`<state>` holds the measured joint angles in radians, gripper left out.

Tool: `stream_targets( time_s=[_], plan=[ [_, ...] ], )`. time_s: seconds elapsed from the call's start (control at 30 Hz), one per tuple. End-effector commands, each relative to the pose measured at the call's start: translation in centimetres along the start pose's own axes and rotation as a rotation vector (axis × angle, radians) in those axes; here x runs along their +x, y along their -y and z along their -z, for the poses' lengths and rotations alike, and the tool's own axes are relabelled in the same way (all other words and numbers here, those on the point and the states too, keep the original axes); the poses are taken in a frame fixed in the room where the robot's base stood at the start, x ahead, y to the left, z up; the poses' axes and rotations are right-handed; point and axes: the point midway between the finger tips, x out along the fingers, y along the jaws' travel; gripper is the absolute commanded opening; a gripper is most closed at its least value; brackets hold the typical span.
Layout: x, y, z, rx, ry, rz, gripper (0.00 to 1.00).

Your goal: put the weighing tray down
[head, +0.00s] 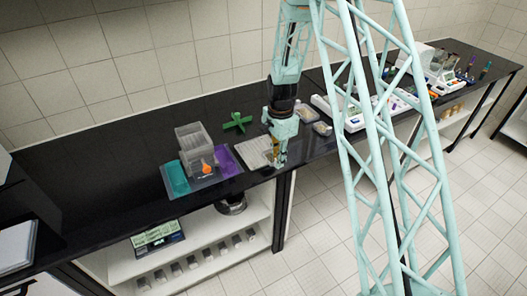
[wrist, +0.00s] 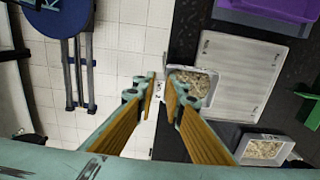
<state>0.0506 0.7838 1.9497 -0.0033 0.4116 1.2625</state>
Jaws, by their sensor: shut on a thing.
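My gripper (wrist: 161,84) is shut on the near edge of a small white weighing tray (wrist: 197,86) with tan, grain-like material in it. In the wrist view the tray overlaps the left edge of a pale flat plate (wrist: 245,75) on the black bench. I cannot tell whether the tray touches the surface below. In the head view my gripper (head: 279,160) points down at the bench's front edge, beside the same pale plate (head: 254,153). The held tray is hard to make out there.
A second tray with similar contents (wrist: 264,150) lies on the bench beside the plate. A green cross-shaped thing (head: 237,122) stands behind the plate. Grey containers (head: 192,142), a teal bin (head: 174,179) and a purple bin (head: 227,161) stand left. The bench's far left is mostly clear.

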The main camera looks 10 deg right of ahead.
Motion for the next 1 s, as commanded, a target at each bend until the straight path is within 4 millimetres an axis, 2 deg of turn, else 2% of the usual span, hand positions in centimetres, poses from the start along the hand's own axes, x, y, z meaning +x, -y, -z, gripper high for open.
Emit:
stream_targets(
  time_s=[0.3,0.6,0.8,1.0],
  plan=[
    [0.4,5.2,-0.1,-0.001,0.0,0.001,0.05],
    [0.8,9.6,-0.1,-0.001,0.0,0.001,0.05],
    [1.0,10.8,-0.2,0.0,0.0,-0.001,0.05],
    [1.0,10.9,-0.2,0.0,0.0,-0.001,0.05]
  ],
)
